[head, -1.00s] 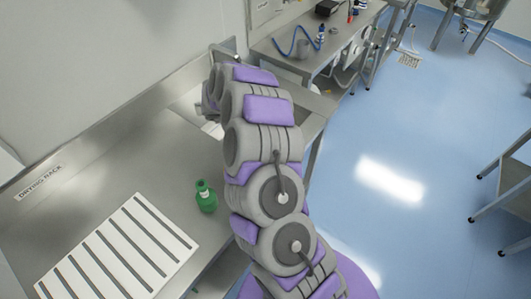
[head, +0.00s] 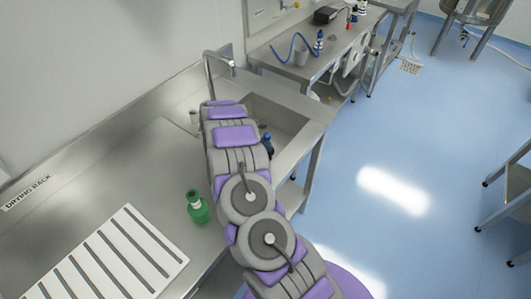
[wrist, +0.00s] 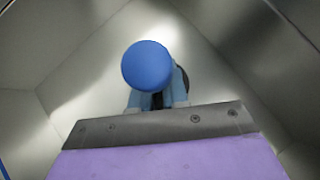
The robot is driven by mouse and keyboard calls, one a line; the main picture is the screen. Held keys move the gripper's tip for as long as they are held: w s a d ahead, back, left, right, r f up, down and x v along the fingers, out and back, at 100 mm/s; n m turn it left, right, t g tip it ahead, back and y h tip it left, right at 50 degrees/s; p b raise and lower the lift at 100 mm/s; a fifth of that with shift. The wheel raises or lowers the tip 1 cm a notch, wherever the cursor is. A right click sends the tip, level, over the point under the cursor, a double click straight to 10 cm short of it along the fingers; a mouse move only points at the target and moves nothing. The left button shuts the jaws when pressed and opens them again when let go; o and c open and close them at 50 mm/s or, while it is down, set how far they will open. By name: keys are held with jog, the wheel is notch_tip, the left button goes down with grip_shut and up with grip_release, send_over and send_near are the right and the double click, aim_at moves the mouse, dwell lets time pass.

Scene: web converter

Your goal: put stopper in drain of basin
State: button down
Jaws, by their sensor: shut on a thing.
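The stopper shows a round blue knob (wrist: 149,66) in the wrist view, between the fingers of my gripper (wrist: 158,100). My gripper is shut on it. The knob hides most of the stopper's lower part. The basin (wrist: 85,75) surrounds the view with its metal walls and floor. A dark round patch, which looks like the drain (wrist: 187,82), shows partly behind the knob and fingers. In the head view, the basin (head: 290,122) lies beyond my arm, and the stopper's blue top (head: 267,136) shows at the arm's right edge. Whether the stopper touches the basin floor cannot be told.
A tall faucet (head: 209,75) stands at the basin's back left. A green bottle (head: 197,207) and a white slatted drying rack (head: 115,258) are on the counter (head: 120,180). A second bench (head: 300,65) with a blue hose stands beyond.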

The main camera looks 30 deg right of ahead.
jog(key=f, duration=0.3)
jog(key=shift+a+f+b, duration=0.1)
jog(key=shift+a+b, duration=0.25)
jog(key=shift+a, duration=0.4)
jog(key=shift+d, duration=0.15)
jog(key=c, duration=1.4)
grip_release()
jog(key=shift+d+f, duration=0.1)
jog(key=shift+d, duration=0.2)
jog(key=shift+o, duration=1.4)
jog(key=shift+a, duration=0.15)
jog(key=p+v, duration=0.2)
jog(key=v, duration=1)
jog(key=shift+p, duration=0.3)
